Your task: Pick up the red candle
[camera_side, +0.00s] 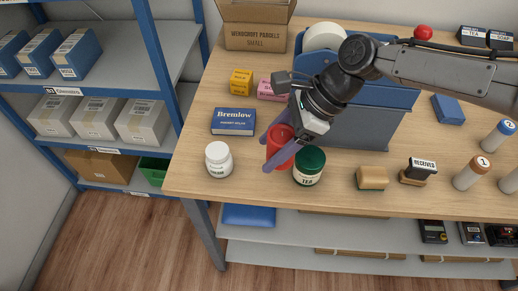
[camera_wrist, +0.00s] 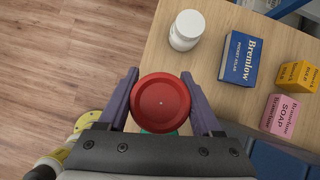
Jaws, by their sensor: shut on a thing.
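The red candle (camera_side: 280,146) stands upright between the fingers of my gripper (camera_side: 292,151), near the front edge of the counter. In the wrist view the candle (camera_wrist: 160,102) shows as a round red top, with a purple finger of my gripper (camera_wrist: 161,95) on each side. The gripper is shut on the candle. I cannot tell whether the candle's base touches the counter. The green tea jar (camera_side: 309,165) stands just right of the candle. In the wrist view a bit of green (camera_wrist: 158,131) shows below the candle.
Yellow (camera_side: 241,82) and pink (camera_side: 271,91) boxes sit behind. A large blue box (camera_side: 367,119) stands behind the tea jar. A sponge (camera_side: 372,177) and stamp (camera_side: 417,172) are right.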

